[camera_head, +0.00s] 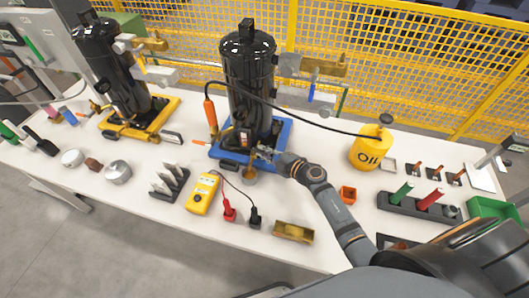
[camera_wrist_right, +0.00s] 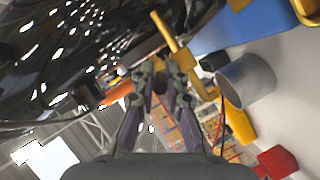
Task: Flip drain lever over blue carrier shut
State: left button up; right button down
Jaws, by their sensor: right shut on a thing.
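The blue carrier (camera_head: 283,137) holds a black compressor tank (camera_head: 248,72) at mid-table; its blue edge also shows in the wrist view (camera_wrist_right: 235,28). My right gripper (camera_head: 263,153) reaches in from the right at the tank's lower front, just above the carrier's front edge. In the wrist view the right gripper (camera_wrist_right: 158,72) has its fingers close together, shut on the drain lever beside yellow pipework (camera_wrist_right: 183,52). The lever is small and mostly hidden by the fingers, so its angle cannot be told. My left gripper is not in view.
A small cup (camera_head: 250,178) stands below the gripper, close to it in the wrist view (camera_wrist_right: 246,80). A yellow meter (camera_head: 203,193) with red and black leads lies front left. A yellow oil can (camera_head: 370,148) stands right. A second tank on a yellow carrier (camera_head: 160,118) stands left.

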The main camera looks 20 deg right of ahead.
jog(key=shift+w+d+n+g+y, duration=0.25)
jog(key=shift+n+g+y, duration=0.35)
jog(key=shift+n+y, duration=0.15)
jog(key=shift+s, duration=0.1)
jog(key=c, duration=1.7)
grip_release()
jog(key=v, duration=1.2)
